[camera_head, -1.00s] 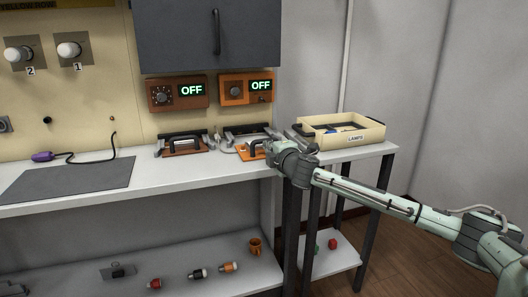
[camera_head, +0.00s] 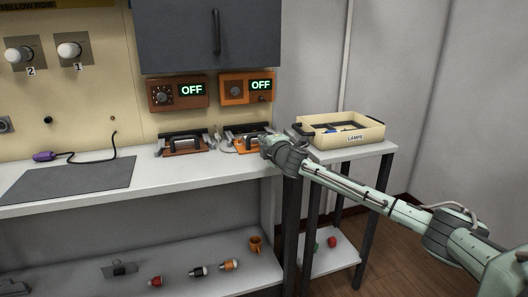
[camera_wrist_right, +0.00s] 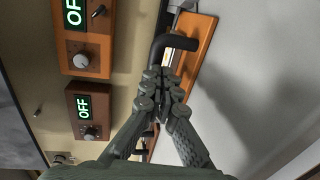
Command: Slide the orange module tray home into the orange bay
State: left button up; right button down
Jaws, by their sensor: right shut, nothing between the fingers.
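The orange module tray (camera_wrist_right: 203,38) shows in the right wrist view as an orange plate with a black bar handle (camera_wrist_right: 160,48). In the head view the tray (camera_head: 242,147) sits at the orange bay (camera_head: 234,133), under the orange panel at the back right of the bench. My right gripper (camera_head: 265,145) is at the tray's front right. In the right wrist view my right gripper (camera_wrist_right: 163,82) is shut and empty, its fingertips over the handle's near side. I cannot tell if they touch it. The fingers and arm hide part of the tray and bay. My left gripper is not in view.
A brown bay (camera_head: 183,145) with its own handled tray stands to the left. The orange panel (camera_head: 246,88) and brown panel (camera_head: 177,93) both read OFF. A cream lamp bin (camera_head: 345,133) stands on the side table at right. A grey mat (camera_head: 70,182) lies at left.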

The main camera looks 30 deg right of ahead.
aim_at(258, 145)
jog(key=shift+r+x, duration=0.25)
jog(key=shift+x, duration=1.2)
jog(key=shift+r+x, duration=0.2)
jog(key=shift+x, duration=1.25)
jog(key=shift+p+v, duration=0.75)
jog(key=shift+v, duration=0.5)
jog(key=shift+s+a+f, duration=0.1)
jog(key=shift+s+a, duration=0.05)
jog(key=shift+s, duration=0.45)
jog(key=shift+s+a+f, duration=0.1)
jog(key=shift+s+f, duration=0.05)
jog(key=shift+s, duration=0.5)
jog(key=shift+v, duration=0.95)
jog(key=shift+f, duration=0.2)
